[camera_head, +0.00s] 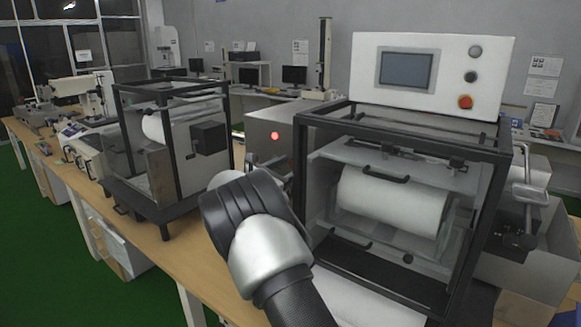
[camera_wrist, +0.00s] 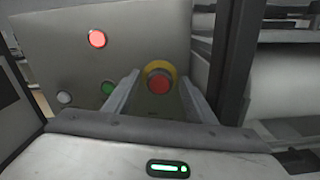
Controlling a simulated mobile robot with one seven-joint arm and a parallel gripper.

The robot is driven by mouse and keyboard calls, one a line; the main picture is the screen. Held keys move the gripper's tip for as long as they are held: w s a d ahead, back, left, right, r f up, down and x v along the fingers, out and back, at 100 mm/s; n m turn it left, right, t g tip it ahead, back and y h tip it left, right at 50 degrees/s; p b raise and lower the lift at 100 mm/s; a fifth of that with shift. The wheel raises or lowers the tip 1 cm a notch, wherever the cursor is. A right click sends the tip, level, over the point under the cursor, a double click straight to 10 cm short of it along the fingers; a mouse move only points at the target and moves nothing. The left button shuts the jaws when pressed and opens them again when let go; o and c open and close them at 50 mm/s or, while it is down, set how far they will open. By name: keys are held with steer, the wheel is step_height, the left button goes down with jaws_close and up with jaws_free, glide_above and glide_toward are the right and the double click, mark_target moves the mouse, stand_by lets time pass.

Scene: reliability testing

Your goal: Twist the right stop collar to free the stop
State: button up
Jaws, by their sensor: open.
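In the wrist view, a red stop button (camera_wrist: 158,84) with a yellow collar (camera_wrist: 157,68) around it sits on a grey metal panel (camera_wrist: 125,40). My gripper (camera_wrist: 160,84) is open, with one finger on each side of the button in the picture. I cannot tell whether the fingers touch the collar. In the head view, my arm hides this button and most of my gripper. Another red stop button (camera_head: 465,102) is on the white control panel (camera_head: 432,76) at upper right.
The metal panel also bears a lit red lamp (camera_wrist: 97,39), a green button (camera_wrist: 108,88) and a white button (camera_wrist: 65,97). A dark-framed machine with a white roll (camera_head: 390,203) stands to the right. A second framed machine (camera_head: 172,150) stands left on the wooden bench (camera_head: 190,262).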

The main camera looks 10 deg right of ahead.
steer(key=c, duration=1)
steer(key=shift+c, duration=0.2)
steer(key=shift+f+m+b, duration=0.15)
steer(key=shift+m+b, duration=0.15)
steer(key=shift+b, duration=0.25)
steer(key=m+b, duration=0.1)
steer(key=b, duration=0.1)
steer(key=m+b, duration=0.1)
steer(key=b, duration=0.1)
steer(key=shift+f, duration=0.25)
steer(key=m+b, duration=0.4)
steer(key=b, duration=0.1)
steer(key=shift+r, duration=0.1)
steer(key=shift+s+r+m+b, duration=0.1)
steer(key=shift+r+m+b, duration=0.05)
steer(key=shift+m+b, duration=0.8)
steer(key=shift+d, duration=0.1)
